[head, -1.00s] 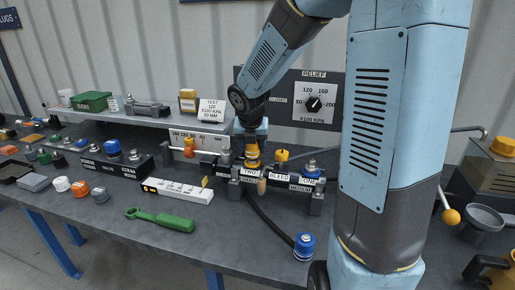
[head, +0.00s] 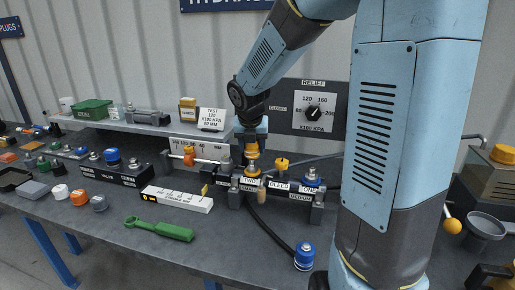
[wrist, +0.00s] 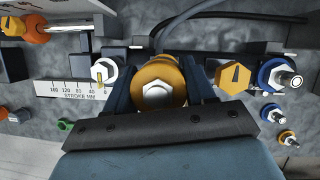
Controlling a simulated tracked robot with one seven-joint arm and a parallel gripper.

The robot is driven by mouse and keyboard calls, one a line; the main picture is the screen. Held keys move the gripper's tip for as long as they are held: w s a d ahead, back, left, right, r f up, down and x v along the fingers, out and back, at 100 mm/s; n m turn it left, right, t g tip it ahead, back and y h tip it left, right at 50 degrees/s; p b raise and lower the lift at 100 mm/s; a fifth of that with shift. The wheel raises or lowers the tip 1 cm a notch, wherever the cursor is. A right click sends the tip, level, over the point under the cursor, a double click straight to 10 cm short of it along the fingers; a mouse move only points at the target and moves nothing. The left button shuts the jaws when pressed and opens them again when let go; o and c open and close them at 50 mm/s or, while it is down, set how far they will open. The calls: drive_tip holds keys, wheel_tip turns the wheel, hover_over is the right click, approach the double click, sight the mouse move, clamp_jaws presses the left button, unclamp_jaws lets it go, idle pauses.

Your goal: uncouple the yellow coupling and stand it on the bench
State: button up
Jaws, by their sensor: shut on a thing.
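The yellow coupling (head: 252,151) is upright at the manifold position labelled TWO. My gripper (head: 251,137) comes down on it from above and is shut on it. In the wrist view the coupling (wrist: 157,72) is a yellow ring around a silver hex piece, with a dark finger on each side. The arm and gripper hide part of its upper end in the head view. Whether it is still seated on its fitting cannot be told. The bench (head: 225,240) is dark grey.
A yellow bleed knob (head: 282,163) and a blue coupling (head: 312,178) stand right of my gripper. A hose runs to a blue-ended plug (head: 304,256) near the front edge. A green wrench (head: 160,229) and white STROKE block (head: 178,198) lie left. Bench between wrench and plug is clear.

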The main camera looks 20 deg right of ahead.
idle(0.3)
drive_tip(key=shift+r, duration=0.2)
drive_tip(key=shift+w+r, duration=0.1)
drive_tip(key=shift+r, duration=1.8)
drive_tip(key=shift+f, duration=0.1)
